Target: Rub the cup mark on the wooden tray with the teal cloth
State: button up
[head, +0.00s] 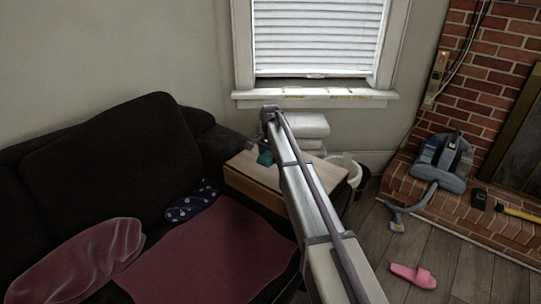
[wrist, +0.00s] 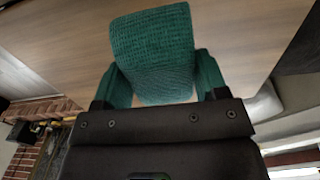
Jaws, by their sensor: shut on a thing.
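The teal cloth (wrist: 152,45) is gripped between the fingers of my gripper (wrist: 160,82). It bulges out beyond the fingers in the wrist view, and a small teal patch of it (head: 265,156) shows in the head view. My gripper is shut on it over the light wooden surface (head: 243,170) beside the sofa. This wood (wrist: 245,35) fills much of the wrist view behind the cloth. I cannot tell the tray apart from the tabletop, or whether the cloth touches the wood. No cup mark shows; my arm and the cloth hide part of the surface.
A black sofa (head: 110,150) with a dark red throw (head: 210,250) and a spotted cushion (head: 192,203) stands left. White folded items (head: 308,125) are behind the wood, below the window sill (head: 315,98). A vacuum (head: 442,160) sits on the brick hearth; a pink slipper (head: 413,275) lies on the floor.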

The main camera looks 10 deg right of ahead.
notch_tip(320, 180, up, 3)
jog(key=p, duration=0.3)
jog(key=shift+r, duration=0.1)
jog(key=shift+f, duration=0.2)
